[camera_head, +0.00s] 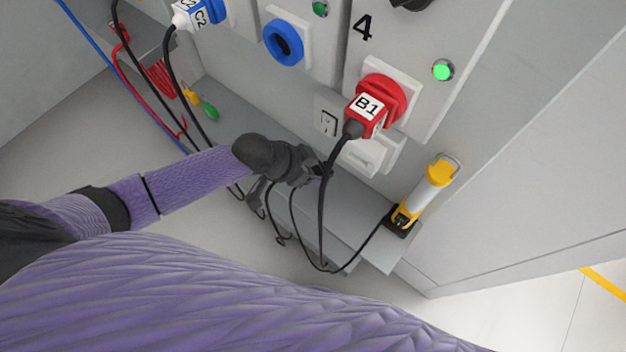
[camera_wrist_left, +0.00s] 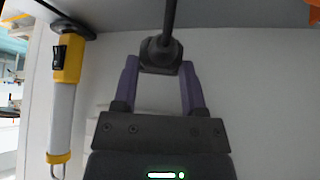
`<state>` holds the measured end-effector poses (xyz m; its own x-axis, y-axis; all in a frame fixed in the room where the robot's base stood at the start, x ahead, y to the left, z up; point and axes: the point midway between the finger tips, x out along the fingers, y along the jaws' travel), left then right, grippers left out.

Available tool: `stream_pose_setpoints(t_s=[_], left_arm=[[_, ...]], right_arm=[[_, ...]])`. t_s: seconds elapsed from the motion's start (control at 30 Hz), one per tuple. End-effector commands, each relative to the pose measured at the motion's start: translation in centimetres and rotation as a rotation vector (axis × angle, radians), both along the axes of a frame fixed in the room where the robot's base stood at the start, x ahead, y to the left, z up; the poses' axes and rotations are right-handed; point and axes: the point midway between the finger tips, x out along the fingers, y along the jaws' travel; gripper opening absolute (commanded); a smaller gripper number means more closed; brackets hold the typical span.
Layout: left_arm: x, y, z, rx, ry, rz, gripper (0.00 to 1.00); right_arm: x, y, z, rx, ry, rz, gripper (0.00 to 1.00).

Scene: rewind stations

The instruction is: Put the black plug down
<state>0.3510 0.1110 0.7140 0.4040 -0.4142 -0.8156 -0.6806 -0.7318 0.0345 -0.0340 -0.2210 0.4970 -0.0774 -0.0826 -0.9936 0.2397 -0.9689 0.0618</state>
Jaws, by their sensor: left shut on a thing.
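My left gripper (camera_head: 318,172) is above the grey shelf, in front of the cabinet and left of the red B1 plug. In the left wrist view its two purple fingers (camera_wrist_left: 160,72) are shut on the black plug (camera_wrist_left: 160,56), one on each side, with the plug's cable (camera_wrist_left: 170,14) running up out of view. In the head view the plug is hard to tell from the dark gripper. My right gripper is not in view.
The grey shelf (camera_head: 345,205) below has a yellow-and-white work lamp (camera_head: 424,196) at its right end; the lamp also shows in the left wrist view (camera_wrist_left: 66,75). The red B1 plug (camera_head: 366,108) and blue socket (camera_head: 283,42) are above. Black cables hang around the shelf's front edge.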

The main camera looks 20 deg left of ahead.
Motion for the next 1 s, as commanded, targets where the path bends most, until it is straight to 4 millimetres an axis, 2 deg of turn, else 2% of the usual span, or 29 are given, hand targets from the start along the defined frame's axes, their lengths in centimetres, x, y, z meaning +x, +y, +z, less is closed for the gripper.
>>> stream_pose_setpoints(t_s=[0.27,0.43,0.6,0.63,0.77,0.8,1.0], left_arm=[[0.0,0.0,-5.5,0.000,0.005,0.001,0.00],[0.3,-0.1,-5.1,0.000,0.000,0.001,0.00],[0.3,-0.1,-5.4,0.000,0.000,0.001,0.00],[0.3,-0.1,-5.4,0.000,0.000,0.001,0.59],[0.3,-0.1,-5.3,0.000,0.000,0.001,0.86],[0.3,-0.1,-5.3,0.000,0.000,0.001,0.90],[0.3,-0.1,-5.3,0.000,-0.001,0.001,0.90]], right_arm=[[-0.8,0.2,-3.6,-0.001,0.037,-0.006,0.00],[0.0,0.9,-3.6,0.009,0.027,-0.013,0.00],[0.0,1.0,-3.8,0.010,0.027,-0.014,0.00],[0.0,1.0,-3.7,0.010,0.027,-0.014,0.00],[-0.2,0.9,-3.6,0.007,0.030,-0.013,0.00],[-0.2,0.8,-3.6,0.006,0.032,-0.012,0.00],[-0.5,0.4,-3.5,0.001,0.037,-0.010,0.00]])
